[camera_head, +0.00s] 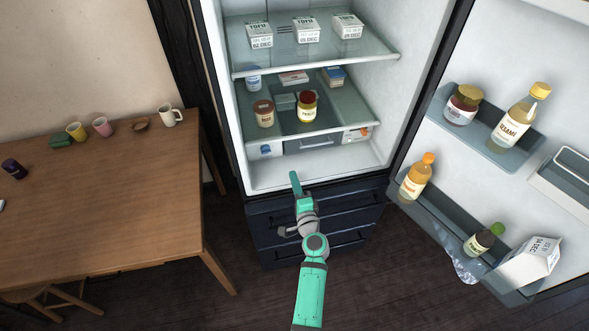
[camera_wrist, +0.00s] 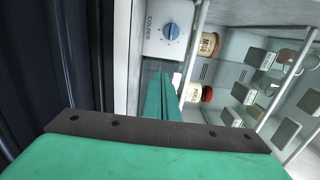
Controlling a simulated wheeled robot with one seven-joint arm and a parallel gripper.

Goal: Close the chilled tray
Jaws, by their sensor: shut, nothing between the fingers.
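The fridge stands open. The chilled tray (camera_head: 313,142) appears to be the grey drawer front under the lower glass shelf, between a blue dial box on the left and a small panel with an orange mark on the right. How far it is pulled out is hard to tell. My gripper (camera_head: 295,176) is shut and empty, just in front of and below the tray, apart from it in the head view. In the wrist view the closed green fingers (camera_wrist: 164,92) point into the fridge and hide part of the tray area.
The dial box (camera_head: 265,150) shows in the wrist view (camera_wrist: 170,30). Jars (camera_head: 307,106) and small packs stand on the lower shelf (camera_head: 347,113), tofu packs (camera_head: 306,29) above. The open door (camera_head: 515,55) with bottles is at right. A wooden table (camera_head: 100,195) with cups is at left.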

